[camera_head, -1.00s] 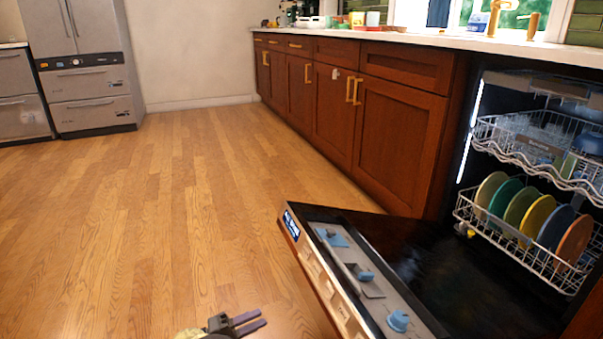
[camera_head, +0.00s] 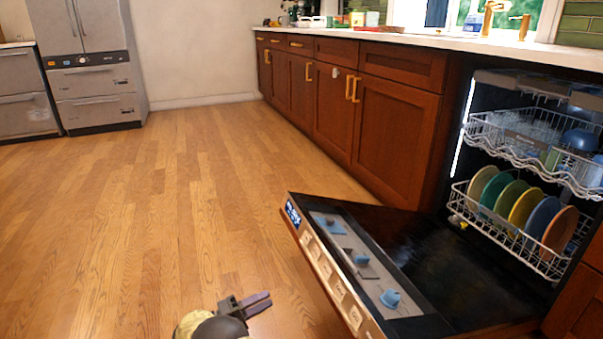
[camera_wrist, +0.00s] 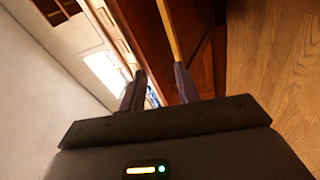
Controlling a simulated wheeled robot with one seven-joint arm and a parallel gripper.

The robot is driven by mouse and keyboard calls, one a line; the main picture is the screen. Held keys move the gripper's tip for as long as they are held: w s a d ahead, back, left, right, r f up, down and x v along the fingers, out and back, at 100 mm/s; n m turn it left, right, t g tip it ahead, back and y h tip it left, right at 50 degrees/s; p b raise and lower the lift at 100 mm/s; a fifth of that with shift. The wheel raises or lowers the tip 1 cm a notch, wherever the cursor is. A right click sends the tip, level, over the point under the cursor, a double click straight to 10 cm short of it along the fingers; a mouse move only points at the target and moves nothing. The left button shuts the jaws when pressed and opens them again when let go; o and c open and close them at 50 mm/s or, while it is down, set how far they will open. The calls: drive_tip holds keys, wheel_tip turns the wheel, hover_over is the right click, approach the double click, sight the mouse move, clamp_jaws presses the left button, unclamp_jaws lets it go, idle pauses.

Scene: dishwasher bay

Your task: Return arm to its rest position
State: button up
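My gripper (camera_head: 257,302) shows at the bottom of the head view, over the wood floor and left of the open dishwasher door (camera_head: 365,262). Its two dark fingers point right and lie a little apart. In the wrist view the fingers of my gripper (camera_wrist: 158,88) stand apart with a gap between them. Nothing is held in the gap. The rest of my arm is mostly out of the head view.
The dishwasher door hangs down at the right. Several coloured plates stand in the lower rack (camera_head: 475,222), and dishes sit in the upper rack (camera_head: 530,140). Brown cabinets (camera_head: 385,120) run along the back right. The wood floor (camera_head: 140,220) at left is clear.

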drive_tip(key=w+d+r+t+y+p, duration=0.25)
drive_tip(key=w+r+y+p, duration=0.2)
drive_tip(key=r, duration=0.35)
drive_tip(key=w+d+r+t+y+p, duration=0.1)
drive_tip(key=w+d+r+y+p, duration=0.25)
drive_tip(key=w+r, duration=0.35)
drive_tip(key=w+d+r+t+y+p, duration=0.2)
drive_tip(key=w+d+r+y+p, duration=0.15)
drive_tip(key=r, duration=0.55)
drive_tip(key=s+d+r+g+y+p, duration=0.2)
drive_tip(key=s+d+r+y+p, duration=0.3)
drive_tip(key=r, duration=0.3)
drive_tip(key=s+d+r+m+g+y+p, duration=0.1)
drive_tip(key=s+d+r+g+p, duration=0.25)
drive_tip(key=s, duration=0.75)
drive_tip(key=s+d+r+m+g+p, duration=0.25)
drive_tip(key=s+d+p, duration=0.2)
drive_tip(key=s, duration=0.55)
drive_tip(key=s+d+r+m+g+y+p, duration=0.1)
drive_tip(key=s+d+r+g+p, duration=0.25)
drive_tip(key=s, duration=0.75)
wheel_tip(320, 180, up, 36)
drive_tip(key=p, duration=3.7)
drive_tip(key=shift+w+d+r+p, duration=0.15)
drive_tip(key=shift+p, duration=0.2)
drive_tip(key=shift+n+h, duration=0.25)
